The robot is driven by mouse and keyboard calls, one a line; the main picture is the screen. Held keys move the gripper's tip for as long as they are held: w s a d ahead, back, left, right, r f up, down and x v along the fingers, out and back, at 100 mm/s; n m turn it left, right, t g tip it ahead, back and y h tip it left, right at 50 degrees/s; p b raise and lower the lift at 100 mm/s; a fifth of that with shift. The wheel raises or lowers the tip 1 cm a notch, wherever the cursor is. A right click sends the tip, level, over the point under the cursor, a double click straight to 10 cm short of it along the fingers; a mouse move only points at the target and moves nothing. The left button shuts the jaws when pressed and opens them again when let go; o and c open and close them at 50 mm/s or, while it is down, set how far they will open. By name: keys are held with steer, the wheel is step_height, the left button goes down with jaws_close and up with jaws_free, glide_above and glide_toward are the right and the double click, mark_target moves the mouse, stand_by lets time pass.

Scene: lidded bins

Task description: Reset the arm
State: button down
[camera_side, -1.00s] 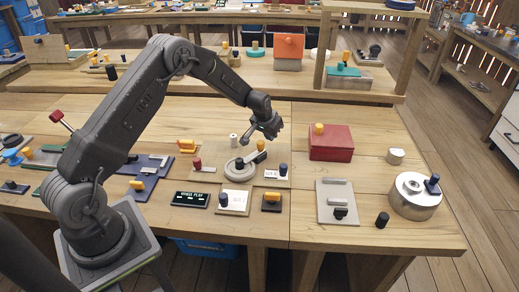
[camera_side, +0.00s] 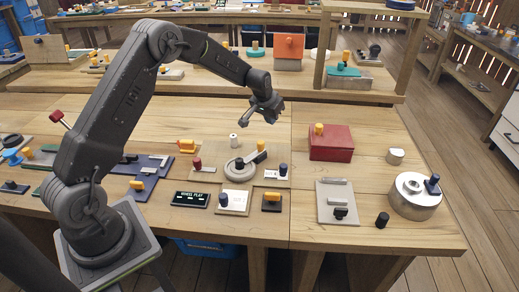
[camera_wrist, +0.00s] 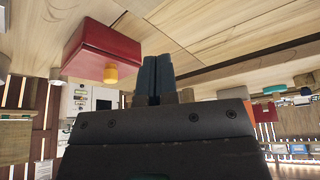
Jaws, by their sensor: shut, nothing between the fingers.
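My gripper (camera_side: 246,122) is in the air above the middle of the table in the side view. Its fingers point down and to the left, over and behind the round grey dial fixture. In the wrist view the two dark fingers of my gripper (camera_wrist: 157,76) lie together with nothing between them. My gripper touches nothing that I can see.
A red box (camera_side: 331,146) with a yellow knob stands right of my gripper; it also shows in the wrist view (camera_wrist: 90,50). The dial fixture (camera_side: 241,165), a display (camera_side: 191,199), a grey panel (camera_side: 338,217) and a round metal pot (camera_side: 412,205) occupy the front.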

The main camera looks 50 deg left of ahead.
steer(key=s+d+r+m, duration=0.1)
steer(key=s+d+r, duration=0.4)
steer(key=s+r, duration=0.35)
steer(key=s+d+r+m, duration=0.1)
steer(key=s+d+r, duration=0.55)
steer(key=r, duration=0.35)
steer(key=s+d, duration=0.2)
steer(key=s, duration=0.9)
steer(key=s+d+r+m+t+h, duration=0.1)
steer(key=s+d, duration=0.2)
steer(key=s, duration=0.8)
steer(key=shift+s+d+r, duration=0.15)
steer(key=shift+d+r, duration=0.05)
steer(key=shift+r, duration=0.1)
steer(key=c, duration=1.9)
jaws_free()
